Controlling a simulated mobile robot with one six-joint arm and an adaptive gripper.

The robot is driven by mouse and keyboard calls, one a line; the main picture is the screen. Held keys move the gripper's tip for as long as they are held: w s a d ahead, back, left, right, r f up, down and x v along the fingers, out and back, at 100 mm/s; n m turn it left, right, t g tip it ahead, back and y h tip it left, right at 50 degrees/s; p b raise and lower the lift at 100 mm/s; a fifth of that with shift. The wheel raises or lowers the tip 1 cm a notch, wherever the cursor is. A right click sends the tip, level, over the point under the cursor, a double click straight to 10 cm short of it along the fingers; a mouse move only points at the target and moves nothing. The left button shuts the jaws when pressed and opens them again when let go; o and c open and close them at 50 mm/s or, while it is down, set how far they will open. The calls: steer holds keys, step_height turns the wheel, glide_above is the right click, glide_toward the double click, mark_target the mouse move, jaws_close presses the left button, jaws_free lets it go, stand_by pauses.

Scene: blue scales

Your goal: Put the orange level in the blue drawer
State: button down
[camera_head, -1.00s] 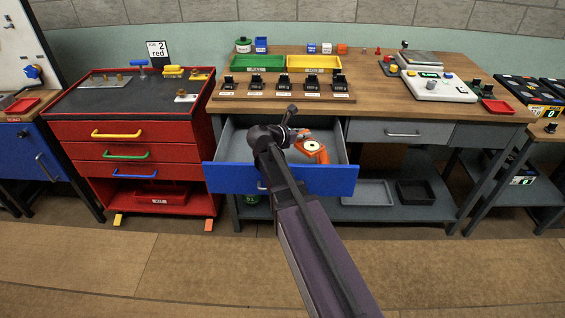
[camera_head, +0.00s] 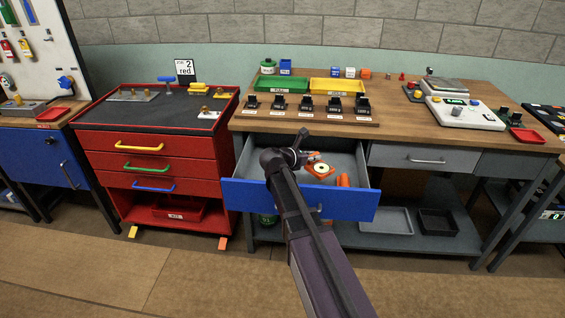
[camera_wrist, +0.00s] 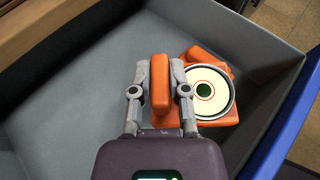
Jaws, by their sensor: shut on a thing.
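The orange level (camera_head: 320,170) is inside the open blue-fronted drawer (camera_head: 298,200) of the wooden bench. It has an orange body with a round, pale dial, and an upright orange block beside the dial. In the wrist view, my gripper (camera_wrist: 160,75) is shut on this block, one finger on each side. The dial of the level (camera_wrist: 207,90) is just right of the fingers. My gripper (camera_head: 311,158) is over the drawer in the head view. Whether the level touches the drawer floor, I cannot tell. The arm hides part of the drawer front.
A red cabinet (camera_head: 150,160) stands to the left. A closed grey drawer (camera_head: 400,156) is to the right. The drawer's left interior looks empty.

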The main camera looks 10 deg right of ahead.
steer(key=w+a+f+b, duration=0.1)
steer(key=w+a, duration=0.7)
steer(key=a, duration=0.3)
steer(key=shift+f, duration=0.15)
steer(key=shift+a+f, duration=0.1)
steer(key=shift+f+b, duration=1.7)
steer(key=shift+b, duration=0.15)
steer(key=shift+f+b, duration=0.5)
steer(key=shift+b, duration=0.05)
steer(key=shift+s, duration=0.15)
steer(key=c, duration=0.6)
jaws_free()
steer(key=shift+r, duration=0.15)
